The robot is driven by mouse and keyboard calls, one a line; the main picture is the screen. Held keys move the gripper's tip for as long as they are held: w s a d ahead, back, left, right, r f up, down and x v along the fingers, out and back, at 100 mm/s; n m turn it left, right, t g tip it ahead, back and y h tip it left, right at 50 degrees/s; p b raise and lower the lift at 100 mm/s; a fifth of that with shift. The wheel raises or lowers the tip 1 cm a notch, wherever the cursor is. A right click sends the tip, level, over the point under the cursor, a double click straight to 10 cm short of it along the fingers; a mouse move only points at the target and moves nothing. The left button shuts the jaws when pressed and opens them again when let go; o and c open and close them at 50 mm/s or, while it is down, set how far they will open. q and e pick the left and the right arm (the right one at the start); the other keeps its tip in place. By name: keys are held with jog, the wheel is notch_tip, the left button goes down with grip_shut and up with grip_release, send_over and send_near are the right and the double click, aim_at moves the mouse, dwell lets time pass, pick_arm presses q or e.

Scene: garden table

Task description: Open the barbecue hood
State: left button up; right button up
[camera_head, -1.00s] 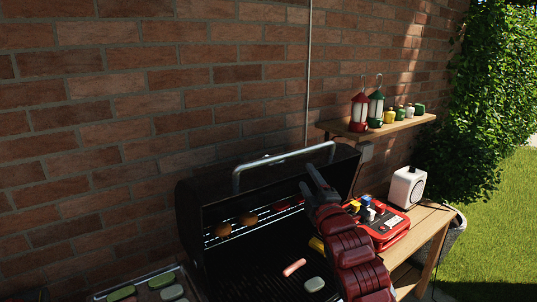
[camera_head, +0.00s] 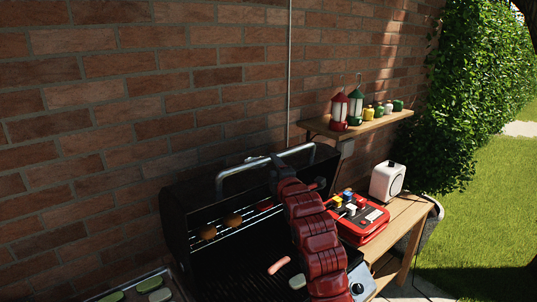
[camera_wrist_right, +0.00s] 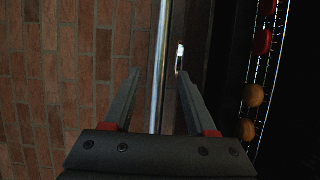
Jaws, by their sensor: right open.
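The barbecue hood (camera_head: 174,222) is black and stands raised, with the grill inside exposed. Its silver handle (camera_head: 240,170) runs along the top edge. My right gripper (camera_head: 279,167) is at the handle's right part, with the red arm crossing in front of the hood opening. In the right wrist view the gripper's two fingers (camera_wrist_right: 158,75) are apart. A shiny bar, seemingly the handle (camera_wrist_right: 160,60), shows between them, slightly left of the right finger. Whether the fingers touch it I cannot tell. The left gripper is out of view.
Burgers (camera_head: 208,232) lie on the upper rack, and a sausage (camera_head: 278,265) on the lower grill. A red case (camera_head: 362,228) and a white box (camera_head: 387,181) stand on the wooden side table. A shelf (camera_head: 366,124) with lanterns is on the brick wall behind.

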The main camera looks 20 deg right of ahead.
aim_at(270, 161)
jog(key=shift+w+d+f+p, duration=0.1)
jog(key=shift+w+p, duration=1.1)
jog(key=shift+w, duration=2.05)
jog(key=shift+c, duration=0.2)
grip_shut()
jog(key=shift+f, duration=0.1)
